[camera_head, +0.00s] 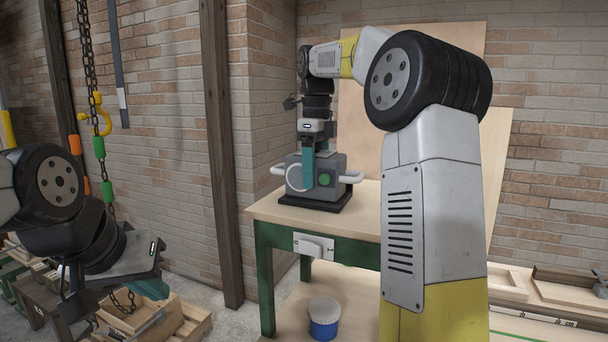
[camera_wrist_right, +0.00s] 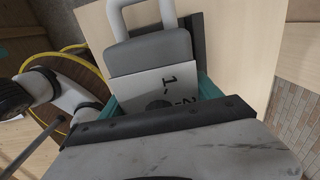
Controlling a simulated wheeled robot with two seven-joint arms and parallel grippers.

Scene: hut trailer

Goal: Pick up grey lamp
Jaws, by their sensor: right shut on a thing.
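The grey lamp (camera_head: 338,168) is a boxy grey body with white loop handles at its sides and a green round part on its front. It stands upright over a flat black base (camera_head: 314,203) on the wooden table. My right gripper (camera_head: 308,170) points down over its top, teal fingers around the body, shut on it. In the right wrist view the lamp (camera_wrist_right: 150,52) shows its grey and white side and one handle between the teal fingers. The far finger is mostly hidden in the head view. My left gripper (camera_head: 150,287) hangs at the lower left, away from the table; its opening is unclear.
The table (camera_head: 270,211) has a light wooden top and green legs. A blue and white bucket (camera_head: 324,318) stands on its lower shelf. Hanging chains (camera_head: 88,60), a dark post (camera_head: 219,150) and wooden crates (camera_head: 185,318) are at the left. A brick wall is behind.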

